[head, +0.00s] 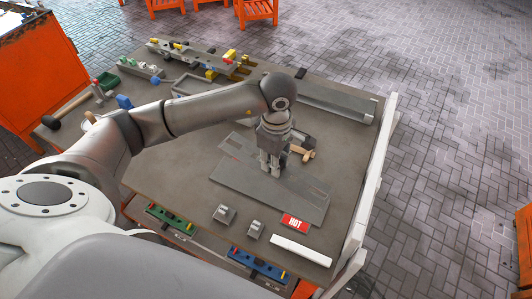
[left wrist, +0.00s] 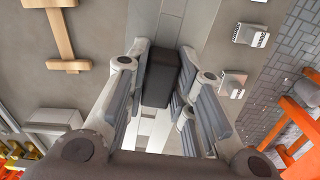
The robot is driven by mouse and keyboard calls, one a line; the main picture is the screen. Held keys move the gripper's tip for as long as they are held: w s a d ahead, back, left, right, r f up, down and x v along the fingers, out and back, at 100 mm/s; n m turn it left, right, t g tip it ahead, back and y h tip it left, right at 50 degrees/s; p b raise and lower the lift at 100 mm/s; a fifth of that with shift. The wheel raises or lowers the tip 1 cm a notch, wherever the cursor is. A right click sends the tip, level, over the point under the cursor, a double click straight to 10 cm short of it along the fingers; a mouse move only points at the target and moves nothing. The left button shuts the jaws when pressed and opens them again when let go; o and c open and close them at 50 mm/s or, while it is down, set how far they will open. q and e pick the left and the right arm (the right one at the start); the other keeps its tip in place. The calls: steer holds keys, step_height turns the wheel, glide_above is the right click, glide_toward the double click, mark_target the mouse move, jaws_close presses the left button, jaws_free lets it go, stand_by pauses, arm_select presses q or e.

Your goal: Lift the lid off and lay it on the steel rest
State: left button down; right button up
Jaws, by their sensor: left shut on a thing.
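My left gripper (head: 271,172) reaches down over a long flat grey plate (head: 297,206) in the middle of the bench. In the left wrist view, the left gripper (left wrist: 163,92) is shut on a dark upright block (left wrist: 158,78), which looks like the lid's handle. A grey strip (left wrist: 172,22) runs beneath it. I cannot tell where the lid's edges end and the plate begins, or whether there is a gap under the lid. I cannot tell for sure which grey surface is the steel rest. My right gripper is not in view.
Two small metal blocks (head: 224,214) (head: 255,228), a red HOT sign (head: 294,222) and a white bar (head: 300,249) lie near the front edge. A long grey tray (head: 338,102) is at the back right.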

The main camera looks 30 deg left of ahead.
arm_select(q)
steer(key=shift+w+a+f+n, duration=0.1)
steer(key=shift+a+f+n, duration=0.15)
steer(key=shift+a+n, duration=0.35)
steer(key=shift+w+a+f+n, duration=0.1)
steer(key=shift+a+f+n, duration=0.1)
steer(key=shift+a+n, duration=0.35)
steer(key=shift+m, duration=0.25)
steer(key=shift+d+f+b, duration=0.1)
steer(key=shift+d+b, duration=0.1)
steer(key=shift+b, duration=0.15)
step_height(320, 180, down, 7)
steer(key=b, duration=0.6)
steer(key=shift+r+b, duration=0.2)
steer(key=shift+b, duration=0.2)
steer(key=shift+f+b, duration=0.1)
steer(key=shift+b, duration=0.25)
steer(key=shift+b, duration=0.35)
steer(key=shift+f, duration=0.25)
